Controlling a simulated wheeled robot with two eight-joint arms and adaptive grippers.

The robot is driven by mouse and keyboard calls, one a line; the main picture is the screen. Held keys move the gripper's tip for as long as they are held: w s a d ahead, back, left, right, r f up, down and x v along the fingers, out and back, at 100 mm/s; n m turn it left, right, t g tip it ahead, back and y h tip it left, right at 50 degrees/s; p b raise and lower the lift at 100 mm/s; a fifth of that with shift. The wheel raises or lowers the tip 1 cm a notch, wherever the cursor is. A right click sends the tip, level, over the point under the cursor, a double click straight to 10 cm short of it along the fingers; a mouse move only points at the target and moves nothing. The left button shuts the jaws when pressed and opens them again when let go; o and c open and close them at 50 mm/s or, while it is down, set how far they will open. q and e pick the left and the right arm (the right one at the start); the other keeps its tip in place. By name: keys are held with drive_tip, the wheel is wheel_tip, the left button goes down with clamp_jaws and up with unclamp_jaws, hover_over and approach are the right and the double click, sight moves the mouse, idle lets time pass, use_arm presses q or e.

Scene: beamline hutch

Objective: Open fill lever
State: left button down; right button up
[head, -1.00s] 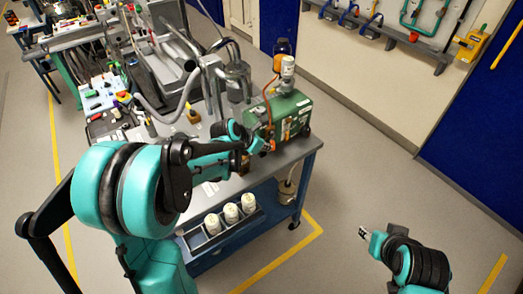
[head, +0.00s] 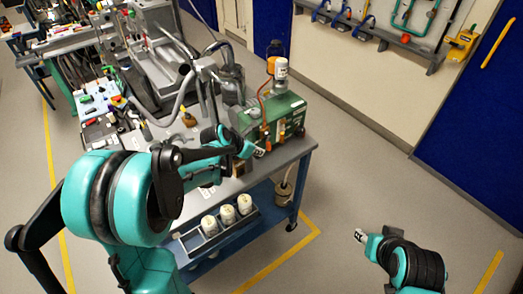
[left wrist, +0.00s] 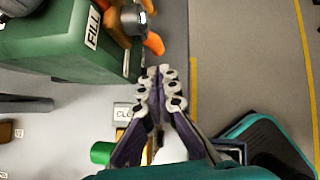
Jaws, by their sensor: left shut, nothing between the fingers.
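The green box (head: 284,114) stands on the bench at its right end. The left wrist view shows its FILL label (left wrist: 92,28) at the upper left, with an orange lever (left wrist: 153,43) and a round metal fitting (left wrist: 133,19) beside it. My left gripper (left wrist: 161,72) is shut and empty, its fingertips just below the orange lever in that view. In the head view my left gripper (head: 259,151) is at the front of the green box, close to its orange parts. A partly covered label starting "CLO" lies behind the fingers. My right gripper (head: 361,236) is away from the bench, over floor.
White-capped containers (head: 227,215) stand in a tray on the lower shelf. Hoses and metal pipes (head: 205,75) crowd the bench left of the box. A bottle (head: 281,70) stands on the box. The floor to the right is free.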

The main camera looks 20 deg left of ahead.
use_arm(q)
drive_tip(key=s+f+p+v, duration=0.1)
drive_tip(key=p+v, duration=0.2)
drive_tip(key=v, duration=0.8)
drive_tip(key=shift+s+a, duration=0.2)
drive_tip(key=shift+a, duration=0.15)
use_arm(e)
drive_tip(key=r, duration=0.1)
drive_tip(key=s+r, duration=0.1)
drive_tip(key=r, duration=0.1)
drive_tip(key=shift+r, duration=0.25)
use_arm(q)
drive_tip(key=s+d+m+y, duration=0.1)
drive_tip(key=s+d+m, duration=0.1)
drive_tip(key=s+m, duration=0.7)
drive_tip(key=s+d+m+y+b, duration=0.1)
drive_tip(key=s+m, duration=0.9)
drive_tip(key=m, duration=1.1)
drive_tip(key=shift+d+r+m+y, duration=0.3)
drive_tip(key=shift+d+y, duration=0.5)
drive_tip(key=shift+d, duration=0.25)
use_arm(e)
drive_tip(key=shift+f, duration=0.95)
